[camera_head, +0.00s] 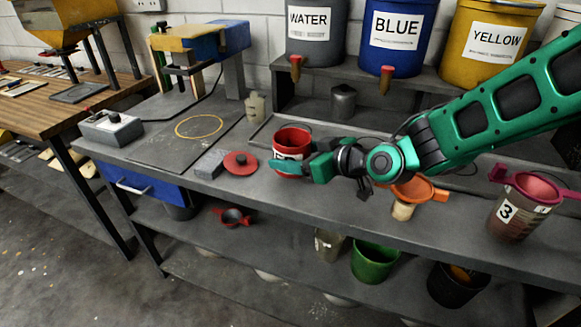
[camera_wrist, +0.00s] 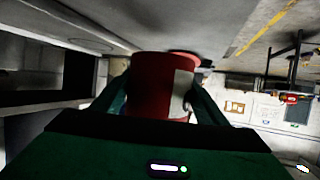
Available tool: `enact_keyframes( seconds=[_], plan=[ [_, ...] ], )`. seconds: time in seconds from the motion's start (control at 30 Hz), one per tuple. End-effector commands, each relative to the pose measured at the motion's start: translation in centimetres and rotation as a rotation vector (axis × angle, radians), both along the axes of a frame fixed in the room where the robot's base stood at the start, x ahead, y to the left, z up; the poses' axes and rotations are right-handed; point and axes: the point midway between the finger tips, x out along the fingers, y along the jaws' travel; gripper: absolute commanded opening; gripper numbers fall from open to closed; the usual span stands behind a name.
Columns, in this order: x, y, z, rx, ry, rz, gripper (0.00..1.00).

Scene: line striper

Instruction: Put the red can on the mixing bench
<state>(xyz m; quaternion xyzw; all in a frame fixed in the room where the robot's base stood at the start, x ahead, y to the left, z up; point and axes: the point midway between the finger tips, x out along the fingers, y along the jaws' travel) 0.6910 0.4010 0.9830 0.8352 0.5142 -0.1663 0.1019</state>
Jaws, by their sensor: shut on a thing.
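The red can (camera_head: 292,139) has a white label and stands upright at the front part of the grey mixing bench (camera_head: 260,204). I cannot tell whether its base touches the bench top. My gripper (camera_head: 290,163) reaches in from the right and is shut on the can, with green fingers on its sides. In the wrist view the red can (camera_wrist: 160,85) fills the space between the two fingers (camera_wrist: 160,105), its pale label toward the right. The can's far side is hidden.
A red lid (camera_head: 240,163) and a grey block (camera_head: 209,164) lie left of the can. An orange funnel (camera_head: 420,190) and a container marked 3 (camera_head: 517,212) stand to the right. WATER, BLUE and YELLOW buckets (camera_head: 398,35) line the back shelf. A yellow ring (camera_head: 199,126) marks clear space at left.

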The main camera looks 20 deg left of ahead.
Motion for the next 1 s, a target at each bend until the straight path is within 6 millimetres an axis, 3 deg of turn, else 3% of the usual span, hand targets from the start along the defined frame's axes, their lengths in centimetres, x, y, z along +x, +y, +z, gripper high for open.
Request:
enact_keyframes(
  seconds=[0.17,0.43,0.8,0.83,0.9,1.0],
  plan=[
    [0.3,0.0,-0.7,0.000,0.001,0.000,0.23],
    [0.3,-0.1,-4.0,0.000,0.002,-0.002,0.23],
    [0.3,-0.1,-4.3,0.001,-0.001,-0.002,0.23],
    [0.3,-0.1,-4.3,0.000,-0.001,-0.002,0.74],
    [0.3,-0.1,-4.3,0.000,-0.001,-0.002,0.85],
    [0.3,-0.2,-4.3,0.000,0.000,-0.002,0.85]
  ],
)
